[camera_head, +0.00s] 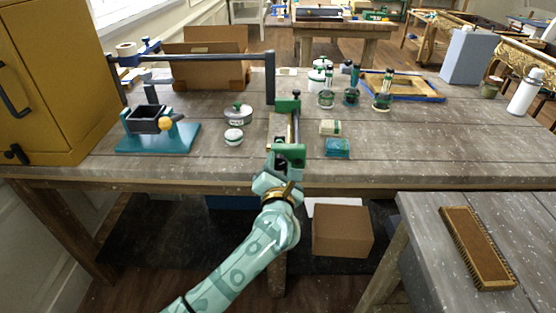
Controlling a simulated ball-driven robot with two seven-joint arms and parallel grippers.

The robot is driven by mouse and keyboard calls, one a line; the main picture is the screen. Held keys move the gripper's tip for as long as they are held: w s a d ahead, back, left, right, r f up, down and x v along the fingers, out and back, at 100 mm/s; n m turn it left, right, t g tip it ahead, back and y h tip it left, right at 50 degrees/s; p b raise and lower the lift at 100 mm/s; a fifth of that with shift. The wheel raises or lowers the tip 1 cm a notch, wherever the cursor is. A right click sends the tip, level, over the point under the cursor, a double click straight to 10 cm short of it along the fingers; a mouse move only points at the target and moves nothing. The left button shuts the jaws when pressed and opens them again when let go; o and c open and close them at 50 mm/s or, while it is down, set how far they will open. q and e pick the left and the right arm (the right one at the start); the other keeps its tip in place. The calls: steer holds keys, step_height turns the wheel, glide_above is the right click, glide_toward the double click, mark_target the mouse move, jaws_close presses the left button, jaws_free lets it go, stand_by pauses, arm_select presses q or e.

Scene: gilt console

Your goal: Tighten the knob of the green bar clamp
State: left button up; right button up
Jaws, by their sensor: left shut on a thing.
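The green bar clamp (287,105) lies on the grey wooden table, its metal bar running from a green far jaw toward the front edge. Its near green part (290,152) is at the table's front edge. My left gripper (279,175) reaches up from below and is shut on the near end of the clamp, where the knob sits. The knob itself is hidden by the gripper, so its turn cannot be seen. My right gripper is not in view.
A teal-based vise (158,137), round tins (238,114) and a dark frame (270,78) stand left of the clamp. Small packets (337,148) and green bottles (326,97) stand to its right. A brush (476,246) lies on the near right table. The main table's right front is clear.

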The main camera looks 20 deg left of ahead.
arm_select(q)
steer(key=shift+d+f+m, duration=0.1)
steer(key=shift+f+m, duration=0.1)
steer(key=shift+m, duration=0.1)
steer(key=o, duration=1)
steer(key=shift+s+r, duration=0.1)
steer(key=shift+r, duration=0.05)
steer(key=p+v, duration=0.3)
steer(key=v, duration=1.3)
steer(key=shift+s, duration=0.15)
